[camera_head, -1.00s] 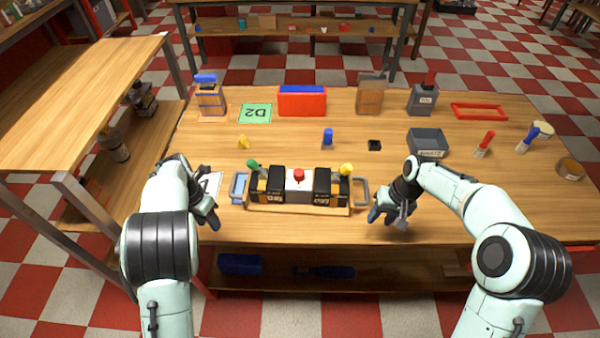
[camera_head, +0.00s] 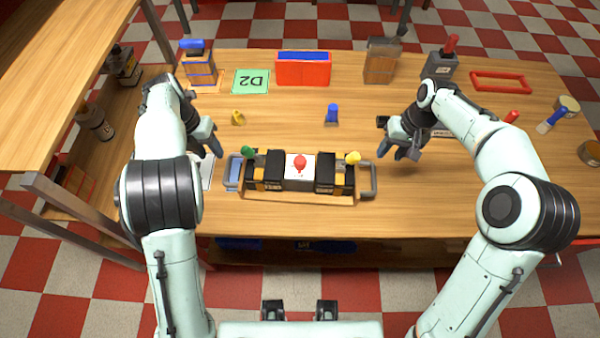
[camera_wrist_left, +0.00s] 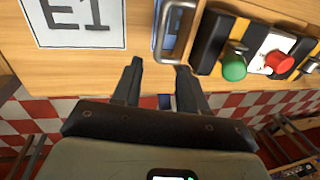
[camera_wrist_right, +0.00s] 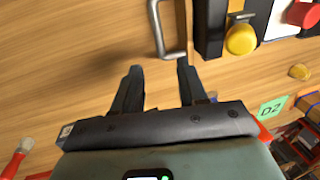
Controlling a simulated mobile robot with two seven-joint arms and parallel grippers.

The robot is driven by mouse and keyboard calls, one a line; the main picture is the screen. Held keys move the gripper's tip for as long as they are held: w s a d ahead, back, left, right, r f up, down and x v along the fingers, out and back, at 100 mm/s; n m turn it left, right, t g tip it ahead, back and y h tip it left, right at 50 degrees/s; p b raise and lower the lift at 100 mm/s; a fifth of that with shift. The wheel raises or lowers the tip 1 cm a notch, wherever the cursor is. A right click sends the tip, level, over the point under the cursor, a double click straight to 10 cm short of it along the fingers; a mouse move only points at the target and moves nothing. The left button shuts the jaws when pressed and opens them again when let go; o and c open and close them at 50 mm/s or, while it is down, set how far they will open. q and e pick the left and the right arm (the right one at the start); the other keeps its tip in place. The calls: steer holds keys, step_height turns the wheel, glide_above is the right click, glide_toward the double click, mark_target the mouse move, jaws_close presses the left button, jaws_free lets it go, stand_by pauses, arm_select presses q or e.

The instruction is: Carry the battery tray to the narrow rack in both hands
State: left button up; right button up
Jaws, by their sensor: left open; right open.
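The battery tray (camera_head: 300,199) stands on the workbench, a wooden-edged tray holding black and yellow blocks, a white middle block with a red knob, and green and yellow knobs. It has a grey handle at each end, left (camera_head: 233,172) and right (camera_head: 368,180). My left gripper (camera_head: 212,148) is open and empty, over the bench near the left handle. In the left wrist view the left handle (camera_wrist_left: 175,35) lies just beyond the fingertips. My right gripper (camera_head: 397,153) is open and empty, near the right handle, which also shows beyond the fingertips in the right wrist view (camera_wrist_right: 166,35).
A wooden shelf unit (camera_head: 55,80) with bottles stands left of the bench. I cannot tell which thing is the narrow rack. A green D2 card (camera_head: 251,82), a red box (camera_head: 303,72), a blue-topped piece (camera_head: 332,114) and a yellow piece (camera_head: 238,118) lie behind the tray.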

mark_target(226, 171)
arm_select(q)
steer(key=f, duration=0.4)
steer(key=d+f, duration=0.1)
steer(key=f, duration=0.3)
steer(key=d+f, duration=0.1)
steer(key=f, duration=0.3)
steer(key=shift+d, duration=0.1)
arm_select(e)
steer(key=f, duration=0.4)
steer(key=a+f, duration=0.1)
steer(key=f, duration=0.3)
steer(key=a+f, duration=0.1)
steer(key=f, duration=0.3)
steer(key=shift+w+a, duration=0.1)
arm_select(q)
jaws_close()
arm_select(e)
jaws_close()
steer(key=shift+w+r, duration=0.1)
